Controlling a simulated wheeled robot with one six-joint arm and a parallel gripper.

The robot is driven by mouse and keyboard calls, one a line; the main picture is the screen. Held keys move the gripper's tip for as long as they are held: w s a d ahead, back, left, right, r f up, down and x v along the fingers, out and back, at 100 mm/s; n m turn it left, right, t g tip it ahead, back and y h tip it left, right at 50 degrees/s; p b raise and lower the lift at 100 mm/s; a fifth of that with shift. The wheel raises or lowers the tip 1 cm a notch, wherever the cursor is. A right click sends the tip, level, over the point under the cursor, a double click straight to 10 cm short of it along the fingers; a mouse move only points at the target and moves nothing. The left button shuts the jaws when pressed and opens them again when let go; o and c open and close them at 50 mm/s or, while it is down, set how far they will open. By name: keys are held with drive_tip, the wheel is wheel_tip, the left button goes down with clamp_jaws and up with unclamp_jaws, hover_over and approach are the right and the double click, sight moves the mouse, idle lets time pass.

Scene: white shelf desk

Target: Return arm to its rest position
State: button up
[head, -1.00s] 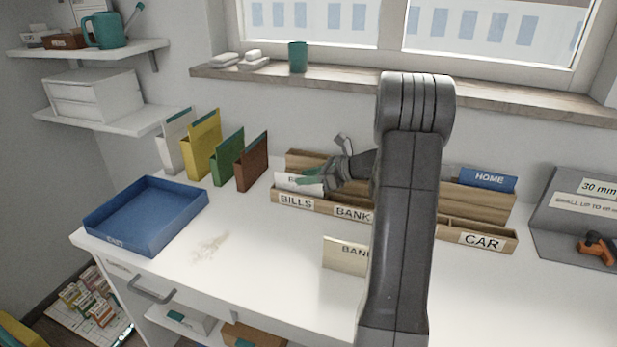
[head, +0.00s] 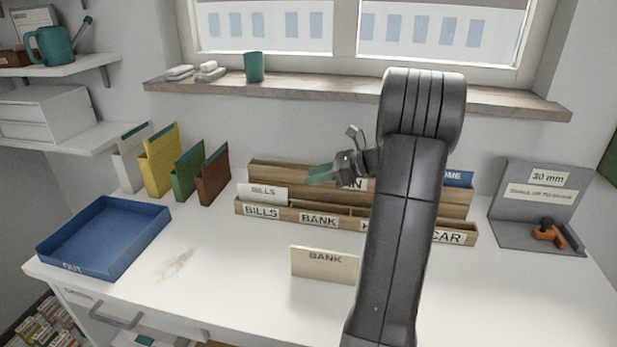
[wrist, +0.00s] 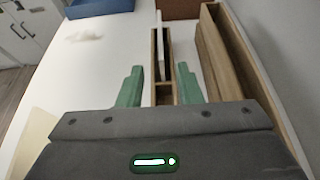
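My gripper (head: 322,174) is raised above the wooden letter sorter, near the compartment labelled BILLS. In the wrist view its two green fingers (wrist: 160,86) stand apart with nothing between them. A white BILLS envelope (head: 262,194) stands in the front-left compartment of the sorter (head: 340,222). The envelope also shows edge-on beyond the fingers in the wrist view (wrist: 160,58). My dark arm crosses the head view and hides part of the sorter's right side.
A cream BANK card (head: 322,265) stands on the desk in front of the sorter. A blue OUT tray (head: 100,240) is at the left, with several coloured folders (head: 180,170) behind it. A grey stand (head: 540,205) with an orange tool is at the right.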

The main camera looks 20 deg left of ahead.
sight(271, 187)
drive_tip(key=shift+a, duration=0.1)
idle(0.3)
drive_tip(key=x, duration=1.3)
drive_tip(key=shift+a+p, duration=0.3)
drive_tip(key=shift+a, duration=0.15)
drive_tip(key=shift+d+r+p, duration=0.15)
drive_tip(key=shift+r+p, duration=0.4)
drive_tip(key=shift+r, duration=0.1)
drive_tip(key=shift+f, duration=0.15)
